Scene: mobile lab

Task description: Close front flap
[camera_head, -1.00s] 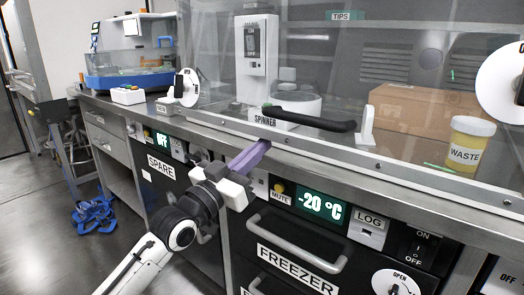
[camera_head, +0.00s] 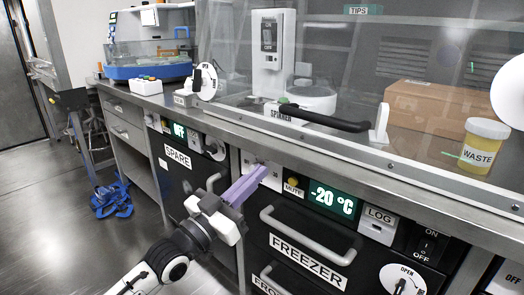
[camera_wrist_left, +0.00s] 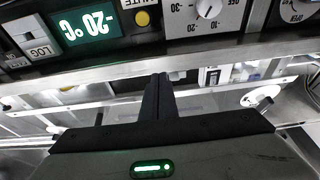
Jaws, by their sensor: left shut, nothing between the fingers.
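The front flap (camera_head: 340,75) looks like the clear panel of the hood above the bench, with a long black handle (camera_head: 322,118) at its lower part. I cannot tell exactly how far it is open. My left gripper (camera_head: 258,174) has its pale purple fingers closed together and empty. It is below the handle, by the freezer's control strip and under the bench's front edge. In the left wrist view, the dark fingers (camera_wrist_left: 157,97) point toward the bench edge and hood interior. My right gripper is not in view.
The freezer (camera_head: 310,245) has bar handles and a -20 °C display (camera_head: 332,199). A waste jar (camera_head: 482,145), a cardboard box (camera_head: 435,115) and a spinner (camera_head: 302,95) stand behind the clear panel. A blue-based device (camera_head: 148,68) is on the bench at left.

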